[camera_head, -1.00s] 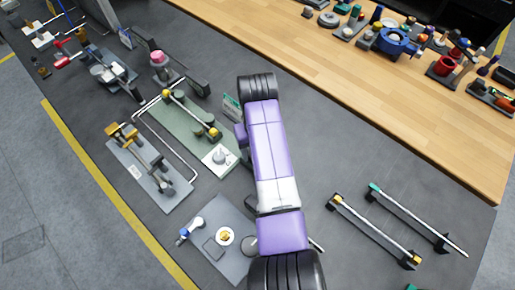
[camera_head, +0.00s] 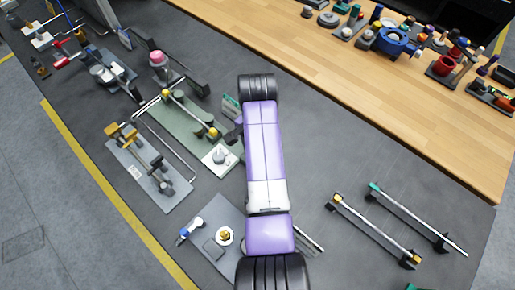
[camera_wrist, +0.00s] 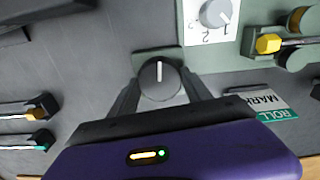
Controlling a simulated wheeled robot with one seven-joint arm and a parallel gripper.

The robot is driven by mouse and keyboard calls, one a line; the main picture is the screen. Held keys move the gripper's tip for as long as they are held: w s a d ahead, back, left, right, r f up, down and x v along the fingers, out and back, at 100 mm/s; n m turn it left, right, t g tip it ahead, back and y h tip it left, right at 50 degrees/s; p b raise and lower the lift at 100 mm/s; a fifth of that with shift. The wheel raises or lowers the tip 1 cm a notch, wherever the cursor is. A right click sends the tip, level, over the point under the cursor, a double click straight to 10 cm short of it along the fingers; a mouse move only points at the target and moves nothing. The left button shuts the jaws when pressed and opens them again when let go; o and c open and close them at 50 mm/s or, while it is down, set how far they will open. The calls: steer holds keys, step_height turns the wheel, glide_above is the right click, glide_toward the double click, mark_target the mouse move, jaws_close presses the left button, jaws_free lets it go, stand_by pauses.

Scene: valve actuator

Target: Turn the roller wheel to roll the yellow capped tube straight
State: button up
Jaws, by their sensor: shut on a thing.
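The yellow capped tube lies across rollers on the green fixture plate (camera_head: 180,122); its yellow cap (camera_head: 213,132) shows in the head view. A yellow cap (camera_wrist: 268,44) also shows at upper right in the wrist view. The roller wheel, a dark round knob with a white line (camera_wrist: 160,70), sits at the plate's edge. My gripper (camera_wrist: 161,84) is shut on the wheel, one finger on each side. The white line stands about upright in the wrist view. In the head view my arm largely hides the wheel and fingers.
A white panel with a numbered grey dial (camera_wrist: 215,13) is close to the wheel. A ROLL MARK card (camera_wrist: 272,101) stands near my right finger. A bent metal rail (camera_head: 165,150) runs along the plate. Two racks with rods (camera_head: 375,232) lie at right.

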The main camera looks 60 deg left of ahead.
steer(key=m, duration=0.5)
steer(key=shift+m, duration=0.3)
steer(key=m, duration=1)
steer(key=shift+r+m, duration=0.1)
steer(key=shift+m, duration=0.3)
steer(key=m, duration=0.5)
steer(key=shift+m, duration=0.4)
steer(key=o, duration=1.4)
steer(key=shift+d, duration=0.1)
